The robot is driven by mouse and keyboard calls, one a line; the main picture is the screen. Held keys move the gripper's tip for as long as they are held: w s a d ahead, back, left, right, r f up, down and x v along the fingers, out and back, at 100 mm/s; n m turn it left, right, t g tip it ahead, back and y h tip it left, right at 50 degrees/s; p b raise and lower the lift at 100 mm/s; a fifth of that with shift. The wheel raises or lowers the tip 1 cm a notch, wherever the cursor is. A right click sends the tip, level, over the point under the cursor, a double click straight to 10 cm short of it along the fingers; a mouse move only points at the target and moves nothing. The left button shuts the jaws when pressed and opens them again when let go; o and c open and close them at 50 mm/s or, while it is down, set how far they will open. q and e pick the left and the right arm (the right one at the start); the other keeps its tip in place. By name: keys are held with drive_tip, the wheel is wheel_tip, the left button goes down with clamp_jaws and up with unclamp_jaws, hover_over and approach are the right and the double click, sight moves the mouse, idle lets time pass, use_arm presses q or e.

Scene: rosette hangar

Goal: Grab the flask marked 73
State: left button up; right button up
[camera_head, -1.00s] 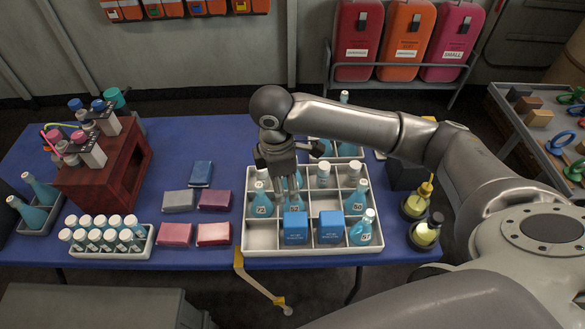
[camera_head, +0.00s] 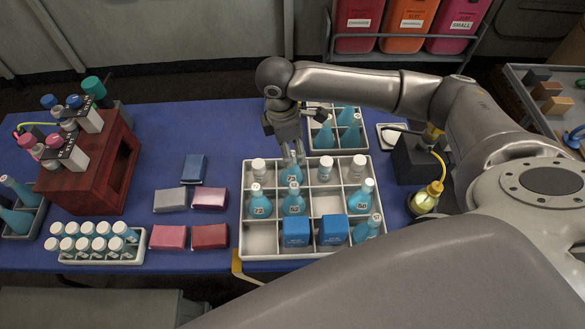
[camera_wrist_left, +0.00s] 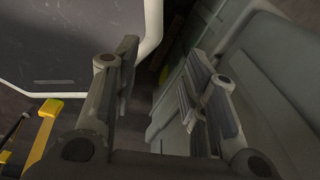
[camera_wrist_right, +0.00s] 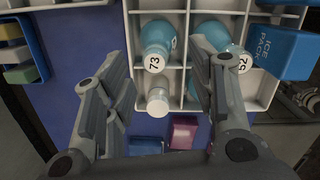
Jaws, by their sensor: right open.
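The flask marked 73 is teal with a round white number label; in the right wrist view (camera_wrist_right: 157,36) it stands upright in a cell of the white divided tray (camera_wrist_right: 192,22). In the head view it appears to be the back-row flask (camera_head: 291,174) just in front of my right gripper (camera_head: 287,148). My right gripper, also in its wrist view (camera_wrist_right: 160,88), is open, with the flask beyond the gap and not held. My left gripper (camera_wrist_left: 160,85) is open and empty, outside the head view.
A white-capped vial (camera_wrist_right: 158,103) stands in the adjoining cell. Blue ice packs (camera_head: 296,232) and other flasks (camera_head: 361,197) fill nearby cells. A second flask tray (camera_head: 335,129) lies behind. Books (camera_head: 171,199) and a red wooden rack (camera_head: 100,165) are left on the blue table (camera_head: 165,120).

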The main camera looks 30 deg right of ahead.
sight(293, 157)
drive_tip(key=f, duration=0.5)
drive_tip(key=shift+w+d+f+p, duration=0.1)
drive_tip(key=shift+w+d+p, duration=0.05)
drive_tip(key=shift+d+p, duration=0.25)
drive_tip(key=shift+c, duration=0.4)
drive_tip(key=c, duration=0.5)
use_arm(q)
drive_tip(key=shift+w+d+r, duration=0.15)
drive_tip(key=shift+w+r, duration=0.1)
drive_tip(key=shift+w, duration=0.2)
drive_tip(key=shift+w+d+r, duration=0.15)
drive_tip(key=shift+w+r, duration=0.05)
drive_tip(key=shift+w, duration=0.2)
use_arm(e)
clamp_jaws()
